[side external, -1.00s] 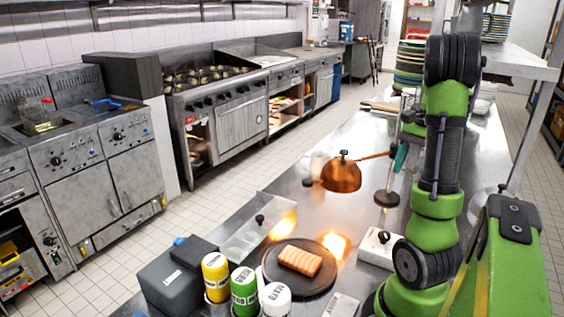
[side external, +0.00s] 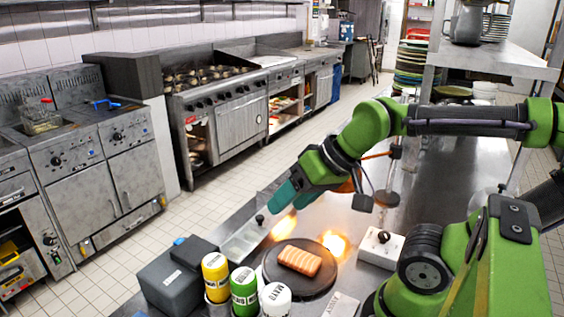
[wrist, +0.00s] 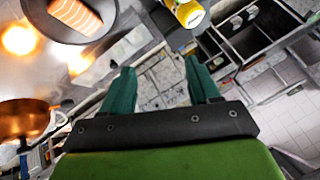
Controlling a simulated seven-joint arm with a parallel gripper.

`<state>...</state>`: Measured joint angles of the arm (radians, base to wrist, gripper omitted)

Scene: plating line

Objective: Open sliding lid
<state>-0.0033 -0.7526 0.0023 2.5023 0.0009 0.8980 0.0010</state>
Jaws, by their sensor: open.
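A clear-walled container (side external: 237,244) stands on the steel counter at centre left in the side view. A black knob (side external: 260,220), apparently on its lid, stands up near its far end. My gripper (side external: 285,204) has teal fingers and points down to the left, just above and to the right of the knob in the picture. In the wrist view my gripper (wrist: 160,76) has its two fingers spread apart with nothing between them. I cannot tell whether a finger touches the knob. The gripper hides the container's far right part.
Yellow (side external: 215,274), green (side external: 243,288) and white (side external: 275,299) bottles stand in front. A dark box (side external: 175,283) is left. A copper dome (wrist: 25,118) hangs near my gripper.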

